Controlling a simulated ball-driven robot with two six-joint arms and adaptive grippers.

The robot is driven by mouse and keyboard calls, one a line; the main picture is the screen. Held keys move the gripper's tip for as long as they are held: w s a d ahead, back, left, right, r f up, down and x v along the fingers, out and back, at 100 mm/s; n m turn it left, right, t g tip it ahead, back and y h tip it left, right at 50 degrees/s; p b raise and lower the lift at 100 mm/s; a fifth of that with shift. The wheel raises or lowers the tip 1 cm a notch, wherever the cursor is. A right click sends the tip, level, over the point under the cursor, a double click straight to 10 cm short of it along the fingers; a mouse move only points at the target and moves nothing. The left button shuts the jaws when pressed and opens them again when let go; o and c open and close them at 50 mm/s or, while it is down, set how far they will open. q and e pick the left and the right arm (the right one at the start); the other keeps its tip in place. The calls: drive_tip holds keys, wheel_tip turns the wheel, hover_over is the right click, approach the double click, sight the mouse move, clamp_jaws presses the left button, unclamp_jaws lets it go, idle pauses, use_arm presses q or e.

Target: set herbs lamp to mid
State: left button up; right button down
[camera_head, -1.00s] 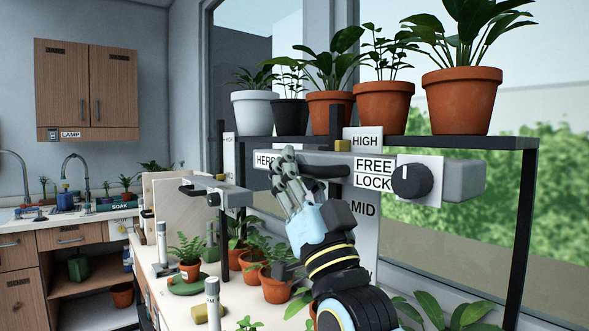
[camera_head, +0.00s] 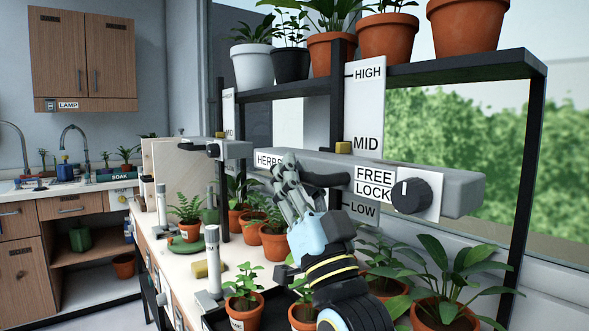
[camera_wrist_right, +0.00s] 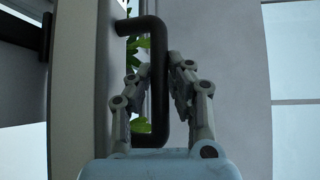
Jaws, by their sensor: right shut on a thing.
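The herbs lamp (camera_head: 460,191) is a long grey bar below the plant shelf, with a HERBS label at its left and a FREE/LOCK plate. Its black knob (camera_head: 411,196) has a pale mark near the upper left. A yellow pointer (camera_head: 343,148) on the bar's top sits level with the MID mark on the white scale (camera_head: 366,110). My right gripper (camera_head: 287,167) is shut on the lamp's black handle (camera_head: 328,180). In the right wrist view the fingers (camera_wrist_right: 162,75) close from both sides around the handle (camera_wrist_right: 159,45). My left gripper is out of view.
Terracotta pots (camera_head: 386,38) stand on the dark shelf (camera_head: 455,69) above. Potted plants (camera_head: 438,312) stand below the bar. A second, shorter lamp bar (camera_head: 236,149) stands to the left over the bench. Dark posts (camera_head: 524,170) flank the herbs lamp.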

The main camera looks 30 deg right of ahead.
drive_tip(key=c, duration=1.2)
unclamp_jaws()
drive_tip(key=shift+d, duration=0.15)
drive_tip(key=shift+c, duration=0.2)
drive_tip(key=v, duration=1.2)
